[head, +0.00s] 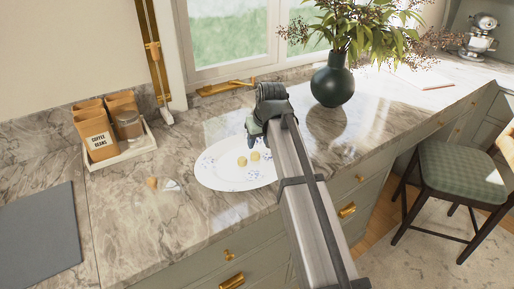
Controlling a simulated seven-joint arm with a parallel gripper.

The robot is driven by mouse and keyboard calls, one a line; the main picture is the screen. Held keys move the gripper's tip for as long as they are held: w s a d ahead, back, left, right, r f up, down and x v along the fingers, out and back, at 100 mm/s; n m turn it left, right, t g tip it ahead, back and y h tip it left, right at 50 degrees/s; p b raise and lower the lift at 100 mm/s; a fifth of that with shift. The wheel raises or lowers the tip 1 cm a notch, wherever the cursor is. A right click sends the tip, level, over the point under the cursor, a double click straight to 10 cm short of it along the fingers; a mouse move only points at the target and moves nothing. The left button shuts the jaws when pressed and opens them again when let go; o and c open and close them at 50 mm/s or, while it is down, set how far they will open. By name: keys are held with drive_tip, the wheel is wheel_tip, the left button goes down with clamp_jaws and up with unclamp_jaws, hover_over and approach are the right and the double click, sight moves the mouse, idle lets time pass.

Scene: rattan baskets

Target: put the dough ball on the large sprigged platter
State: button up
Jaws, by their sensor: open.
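The large sprigged platter (212,172) is white and oval with blue sprigs, lying on the marble counter. Two small pale yellow balls, one left (242,161) and one right (255,156), show on it and look like dough balls. A small orange-tan piece (152,183) lies on the counter left of the platter; I cannot tell what it is. My gripper (252,137) is open over the platter's far right edge, with nothing seen in it. My arm hides the platter's right end.
A tray (122,158) with coffee bags (97,133) and a jar (129,125) stands at the back left. A dark green vase (333,82) with branches stands right of my gripper. A grey mat (38,238) lies front left. The counter between mat and platter is mostly clear.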

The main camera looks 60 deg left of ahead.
drive_tip(key=shift+v, duration=2.45)
